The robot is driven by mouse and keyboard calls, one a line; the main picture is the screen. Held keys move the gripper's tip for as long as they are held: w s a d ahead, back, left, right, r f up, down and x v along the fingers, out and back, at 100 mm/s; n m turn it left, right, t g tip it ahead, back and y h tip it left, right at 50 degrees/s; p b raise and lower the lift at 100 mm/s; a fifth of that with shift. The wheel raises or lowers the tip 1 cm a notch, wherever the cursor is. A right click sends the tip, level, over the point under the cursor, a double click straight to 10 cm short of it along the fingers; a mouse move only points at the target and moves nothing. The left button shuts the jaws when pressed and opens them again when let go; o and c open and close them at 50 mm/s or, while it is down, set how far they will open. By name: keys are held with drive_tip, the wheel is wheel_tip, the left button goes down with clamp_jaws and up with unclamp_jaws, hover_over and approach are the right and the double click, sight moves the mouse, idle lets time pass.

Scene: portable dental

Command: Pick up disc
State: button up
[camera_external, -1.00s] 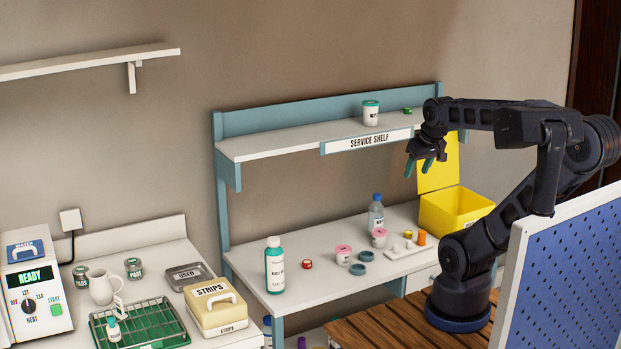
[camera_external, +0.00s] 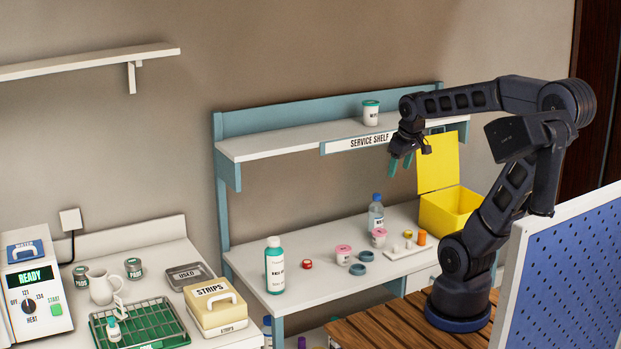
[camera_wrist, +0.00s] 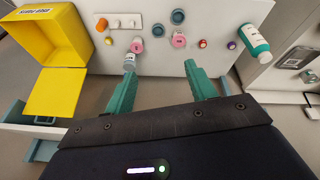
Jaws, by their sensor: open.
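It is unclear which piece is the disc. Small round candidates on the lower shelf top are two blue-grey rings or lids (camera_external: 366,256), a red piece (camera_external: 307,264) and a yellow piece (camera_external: 408,234). The wrist view also shows the rings (camera_wrist: 178,16), red piece (camera_wrist: 203,43) and yellow piece (camera_wrist: 109,41). My gripper (camera_external: 401,164) hangs above the lower shelf top, just in front of the upper shelf. Its teal fingers are open and empty, pointing down, and in the wrist view (camera_wrist: 160,66) they stand apart with nothing between them.
A yellow bin (camera_external: 450,210) with raised lid stands at right. Clear bottle (camera_external: 376,212), teal bottle (camera_external: 275,265), pink-lidded cups (camera_external: 343,255) and a white tray (camera_external: 405,251) share the lower top. The upper shelf (camera_external: 270,145) is close behind my gripper and carries a teal-lidded jar (camera_external: 371,113).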

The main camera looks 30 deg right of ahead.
drive_tip(key=w+a+f+n+g, duration=0.1)
drive_tip(key=w+a+f+n, duration=0.3)
drive_tip(key=w, duration=0.5)
drive_tip(key=n+g+h, duration=0.2)
drive_tip(key=n+g, duration=0.1)
drive_tip(key=n, duration=0.8)
hover_over(307, 262)
drive_tip(key=a, duration=0.2)
drive_tip(key=f, duration=2.8)
drive_tip(key=shift+s+d+f, duration=0.1)
drive_tip(key=shift+s+d, duration=0.05)
drive_tip(key=shift+d, duration=0.05)
drive_tip(key=shift+w+d+f, duration=0.1)
drive_tip(key=shift+d+f, duration=0.15)
drive_tip(key=shift+f, duration=0.75)
drive_tip(key=shift+w+d+f, duration=0.1)
drive_tip(key=shift+d+f, duration=0.2)
drive_tip(key=shift+f, duration=0.65)
drive_tip(key=shift+w+d+f, duration=0.1)
drive_tip(key=shift+d+f, duration=0.15)
drive_tip(key=shift+f, duration=0.75)
drive_tip(key=c, duration=1.1)
